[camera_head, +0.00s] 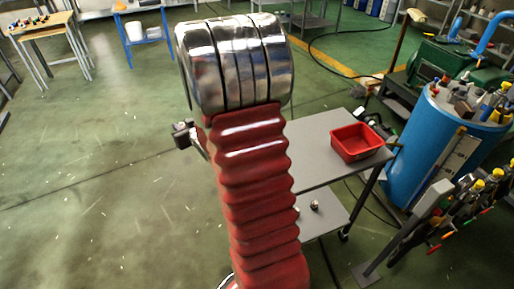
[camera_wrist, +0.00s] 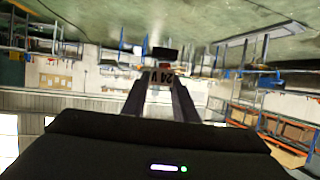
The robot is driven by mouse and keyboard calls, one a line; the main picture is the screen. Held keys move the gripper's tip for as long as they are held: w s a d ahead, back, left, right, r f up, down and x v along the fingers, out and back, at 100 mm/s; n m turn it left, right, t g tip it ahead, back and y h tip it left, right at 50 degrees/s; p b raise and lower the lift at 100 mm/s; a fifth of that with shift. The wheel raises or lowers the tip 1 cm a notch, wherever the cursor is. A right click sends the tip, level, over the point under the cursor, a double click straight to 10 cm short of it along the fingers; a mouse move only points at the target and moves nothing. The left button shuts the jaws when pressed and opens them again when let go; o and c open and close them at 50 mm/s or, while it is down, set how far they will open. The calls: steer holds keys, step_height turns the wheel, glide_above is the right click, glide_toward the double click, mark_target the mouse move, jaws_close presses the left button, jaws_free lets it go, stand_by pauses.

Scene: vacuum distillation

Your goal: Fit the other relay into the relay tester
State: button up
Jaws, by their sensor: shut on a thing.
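In the wrist view, my gripper (camera_wrist: 162,88) is shut on a relay (camera_wrist: 165,76). In the head view my own red and chrome arm fills the middle, and I cannot make out the relay there. I cannot pick out the relay tester in either view.
A grey trolley (camera_head: 318,150) stands right of my arm, with an empty-looking red tray (camera_head: 358,143) on top. A blue drum (camera_head: 430,140) crowded with tools stands farther right. A blue-framed stand (camera_head: 147,30) and wooden table (camera_head: 45,27) are at the back left. The left floor is clear.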

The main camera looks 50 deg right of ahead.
steer(key=s+d+f+m+h, duration=0.1)
steer(key=s+d, duration=0.6)
steer(key=d, duration=0.4)
steer(key=s+d+f+m+g+h, duration=0.1)
steer(key=s+d+m+h, duration=0.1)
steer(key=s+d, duration=0.6)
steer(key=d, duration=0.3)
steer(key=shift+g, duration=0.3)
steer(key=shift+s+f, duration=0.1)
steer(key=shift+f, duration=0.1)
steer(key=shift+f, duration=2.85)
steer(key=shift+f, duration=0.1)
